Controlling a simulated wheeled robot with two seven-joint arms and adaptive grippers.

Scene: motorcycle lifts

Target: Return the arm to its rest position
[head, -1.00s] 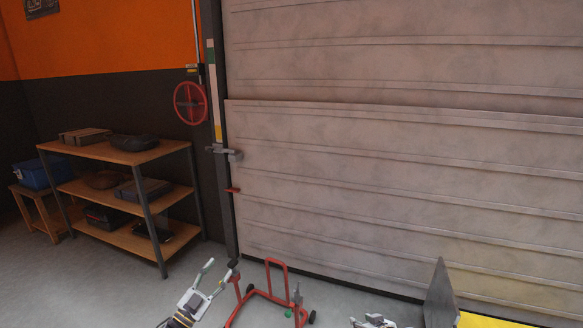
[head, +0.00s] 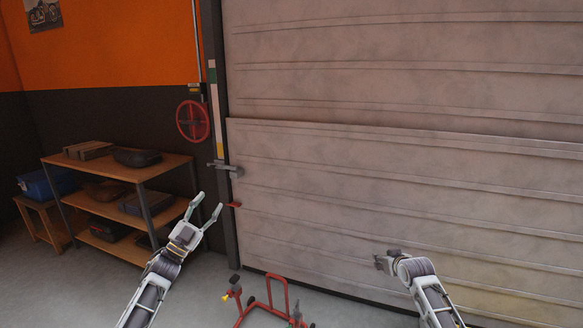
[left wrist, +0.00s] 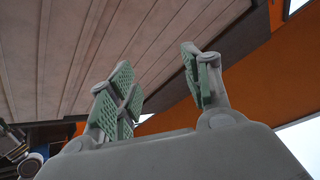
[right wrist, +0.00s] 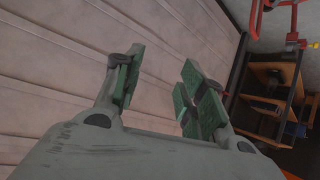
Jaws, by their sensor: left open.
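My left gripper (head: 209,204) is raised in front of the shelf and the door's left edge in the head view. Its fingers are apart with nothing between them, and the green pads also show apart in the left wrist view (left wrist: 156,66). My right gripper (head: 381,262) is raised in front of the grey door at the lower right, partly hidden by its own wrist. In the right wrist view its green-padded fingers (right wrist: 160,70) stand apart and empty.
A large grey shutter door (head: 400,170) fills the right. A wooden shelf (head: 115,170) with several items stands left, beside a blue bin (head: 45,184). A red wheel (head: 192,121) hangs on the wall. A red stand (head: 265,308) is on the floor between my arms.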

